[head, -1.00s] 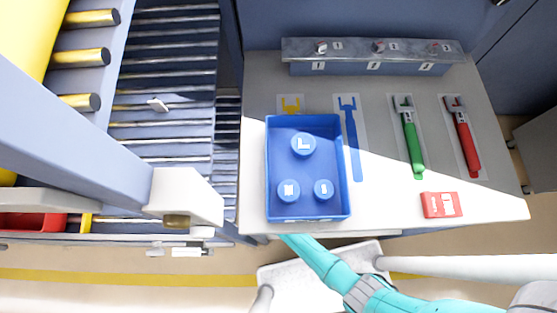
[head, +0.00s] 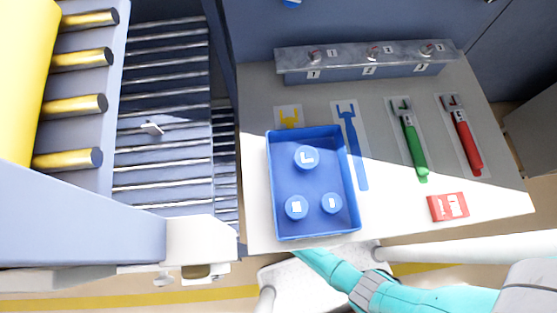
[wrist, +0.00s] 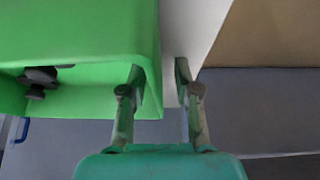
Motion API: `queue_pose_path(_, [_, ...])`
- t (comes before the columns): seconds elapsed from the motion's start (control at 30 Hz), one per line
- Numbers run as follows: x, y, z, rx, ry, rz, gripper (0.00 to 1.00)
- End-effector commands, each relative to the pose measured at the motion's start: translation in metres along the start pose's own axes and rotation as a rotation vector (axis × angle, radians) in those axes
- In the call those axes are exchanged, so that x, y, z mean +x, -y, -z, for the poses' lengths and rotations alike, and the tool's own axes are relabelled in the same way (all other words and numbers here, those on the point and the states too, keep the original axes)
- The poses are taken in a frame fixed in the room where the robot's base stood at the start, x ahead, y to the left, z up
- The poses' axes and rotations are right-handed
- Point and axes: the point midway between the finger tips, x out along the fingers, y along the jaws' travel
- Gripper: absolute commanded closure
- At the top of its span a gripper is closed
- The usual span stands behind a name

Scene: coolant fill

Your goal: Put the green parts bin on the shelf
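The green parts bin (wrist: 80,35) fills the upper left of the wrist view, with a dark small part inside its open lower section. My gripper (wrist: 159,70) is open at the bin's right end. Its left finger overlaps the bin's wall and its right finger stands apart, over a white surface; a gap shows between wall and right finger. Whether the left finger touches the bin I cannot tell. The head view shows neither the green bin nor my gripper. I cannot make out the shelf for certain in either view.
In the head view a blue bin (head: 273,190) with several round caps sits on a grey table (head: 395,215). Green (head: 413,145) and red (head: 466,140) tools and a red box (head: 447,207) lie to its right. A roller conveyor (head: 165,75) runs at left.

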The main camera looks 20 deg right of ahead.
Motion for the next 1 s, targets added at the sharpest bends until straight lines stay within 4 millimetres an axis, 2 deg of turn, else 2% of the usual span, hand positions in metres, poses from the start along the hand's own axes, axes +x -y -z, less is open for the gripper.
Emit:
queue_pose_path(0.2, [-0.002, 0.000, 0.001, 0.001, 0.000, 0.001, 0.69])
queue_pose_path(0.37, [-0.013, 0.000, 0.000, -0.001, -0.001, 0.001, 0.69])
queue_pose_path(1.0, [-0.107, 0.000, 0.001, -0.002, -0.001, 0.002, 0.69])
